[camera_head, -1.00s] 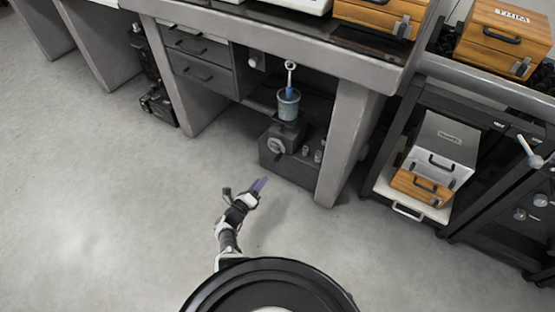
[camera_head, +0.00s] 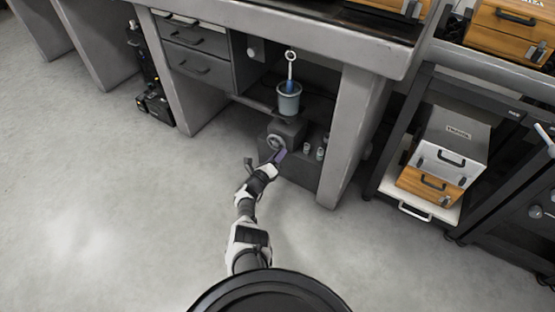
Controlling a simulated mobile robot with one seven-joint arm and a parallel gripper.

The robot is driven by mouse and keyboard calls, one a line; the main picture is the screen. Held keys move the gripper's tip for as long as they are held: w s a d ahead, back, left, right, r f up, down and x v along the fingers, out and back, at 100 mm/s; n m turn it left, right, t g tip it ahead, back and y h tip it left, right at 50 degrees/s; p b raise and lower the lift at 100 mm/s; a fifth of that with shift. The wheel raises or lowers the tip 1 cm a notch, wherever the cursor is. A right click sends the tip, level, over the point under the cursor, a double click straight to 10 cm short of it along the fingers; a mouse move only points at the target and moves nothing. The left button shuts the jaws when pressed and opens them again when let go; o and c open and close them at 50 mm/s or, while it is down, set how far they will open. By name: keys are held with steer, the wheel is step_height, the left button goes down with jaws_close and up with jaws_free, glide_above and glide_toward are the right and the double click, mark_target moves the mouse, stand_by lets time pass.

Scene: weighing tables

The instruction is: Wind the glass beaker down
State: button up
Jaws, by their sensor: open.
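The glass beaker (camera_head: 289,101) stands upright under the table, on top of a dark stand. A blue object with a ring-ended rod (camera_head: 291,68) hangs above it and reaches into the beaker. Below the beaker is a grey jack housing with a round hand wheel (camera_head: 276,142) on its front.
The grey table leg (camera_head: 348,138) stands to the right and drawers (camera_head: 201,65) hang at the left. Small metal weights (camera_head: 313,150) stand on the dark base beside the jack. A black cart (camera_head: 412,205) holding boxes is further right. The floor around my arm is clear.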

jaws_close()
stand_by(0.3)
steer(key=shift+r+n, duration=0.1)
steer(key=shift+n, duration=0.2)
